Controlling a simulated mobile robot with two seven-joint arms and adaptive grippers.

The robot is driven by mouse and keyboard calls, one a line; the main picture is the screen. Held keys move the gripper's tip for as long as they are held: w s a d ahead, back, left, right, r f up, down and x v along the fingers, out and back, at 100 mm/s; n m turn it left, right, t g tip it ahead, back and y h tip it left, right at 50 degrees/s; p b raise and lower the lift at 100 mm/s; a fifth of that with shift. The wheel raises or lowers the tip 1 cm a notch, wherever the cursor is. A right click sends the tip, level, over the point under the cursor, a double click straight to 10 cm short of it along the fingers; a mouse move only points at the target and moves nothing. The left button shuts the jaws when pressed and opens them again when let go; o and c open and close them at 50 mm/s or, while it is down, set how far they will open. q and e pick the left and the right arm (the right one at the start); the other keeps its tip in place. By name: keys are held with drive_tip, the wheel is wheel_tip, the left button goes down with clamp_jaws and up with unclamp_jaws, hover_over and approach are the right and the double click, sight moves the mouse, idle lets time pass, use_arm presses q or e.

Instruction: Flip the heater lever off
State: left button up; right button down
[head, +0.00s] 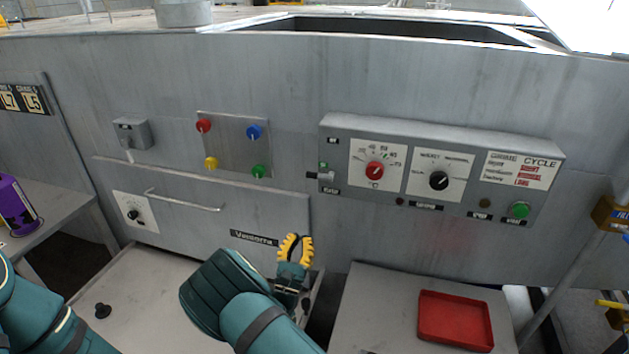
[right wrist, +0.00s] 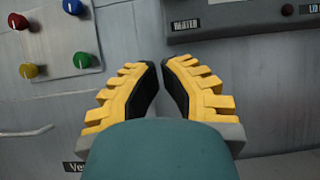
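The heater lever (head: 320,176) is a small grey handle at the left end of the grey control panel (head: 450,128), above a small dark label. It sticks out to the left, roughly level. In the right wrist view the HEATER label (right wrist: 186,24) shows at the top, with the lever mostly cut off. My right gripper (head: 297,239) has yellow fingers and is below and left of the lever, apart from it. Its fingertips (right wrist: 160,64) are empty, with a narrow gap between them. My left arm shows at the bottom left, but its gripper is out of view.
A plate with red, yellow, blue and green knobs (head: 233,143) is left of the lever. A drawer front with a bar handle (head: 183,200) lies below it. The panel has a red dial (head: 375,171), black dial (head: 438,181) and green button (head: 519,210). A red tray (head: 455,320) sits lower right.

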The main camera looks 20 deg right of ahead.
sight(318, 176)
drive_tip(key=shift+w+a+r, duration=0.1)
drive_tip(key=shift+w+r, duration=0.05)
drive_tip(key=shift+r, duration=0.05)
idle(0.3)
drive_tip(key=s+a+r+p+x, duration=0.1)
drive_tip(key=r+x, duration=0.1)
drive_tip(key=x, duration=1.1)
drive_tip(key=shift+r+p, duration=0.15)
drive_tip(key=shift+p, duration=0.2)
